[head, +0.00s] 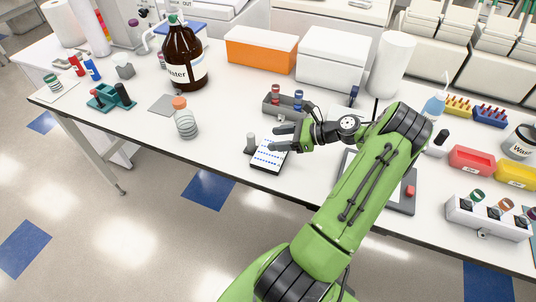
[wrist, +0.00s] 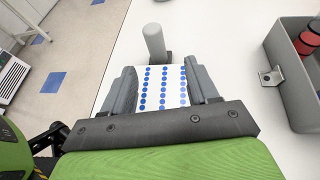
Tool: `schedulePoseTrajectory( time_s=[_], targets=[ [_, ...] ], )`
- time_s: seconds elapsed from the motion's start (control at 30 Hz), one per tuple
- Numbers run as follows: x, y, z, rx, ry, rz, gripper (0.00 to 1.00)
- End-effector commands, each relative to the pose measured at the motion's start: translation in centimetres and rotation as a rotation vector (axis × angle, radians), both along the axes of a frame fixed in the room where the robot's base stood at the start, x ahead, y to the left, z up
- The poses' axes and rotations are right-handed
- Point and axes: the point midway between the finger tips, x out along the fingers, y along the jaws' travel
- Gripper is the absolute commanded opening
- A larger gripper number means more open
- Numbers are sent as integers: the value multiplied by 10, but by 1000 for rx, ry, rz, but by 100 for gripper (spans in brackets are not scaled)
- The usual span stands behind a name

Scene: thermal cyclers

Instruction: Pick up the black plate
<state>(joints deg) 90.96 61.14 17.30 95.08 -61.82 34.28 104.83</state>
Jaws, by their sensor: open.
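The black plate (head: 266,160) lies flat near the front edge of the white bench in the head view. It has a black rim and a white top with rows of blue dots. The dotted top also shows in the wrist view (wrist: 163,88), between the two grey fingers. My gripper (head: 275,139) is open, with its fingers spread over the plate in the head view. In the wrist view my gripper (wrist: 160,70) has one finger along each side of the plate. Part of the plate is hidden by the gripper, and I cannot tell whether the fingers touch it.
A small grey post (head: 251,143) stands at the plate's left; it shows at the far end in the wrist view (wrist: 154,42). A grey rack (head: 270,105) with capped tubes is behind. An orange-capped bottle (head: 185,120) stands to the left. Bench between bottle and post is clear.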

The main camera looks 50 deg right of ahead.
Motion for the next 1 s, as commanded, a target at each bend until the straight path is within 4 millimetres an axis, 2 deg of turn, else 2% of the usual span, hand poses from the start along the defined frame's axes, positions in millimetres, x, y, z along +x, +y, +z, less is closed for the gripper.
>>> schedulePoseTrajectory(
  time_s=[0.03,0.23,0.43,0.7,1.0],
  targets=[
    [8,5,-5,0,0,3,59],
    [28,18,-14,-2,1,3,59],
    [56,38,-26,-1,2,2,59],
    [61,40,-26,-2,0,-1,59],
    [60,40,-26,-3,0,-1,13]
  ],
)
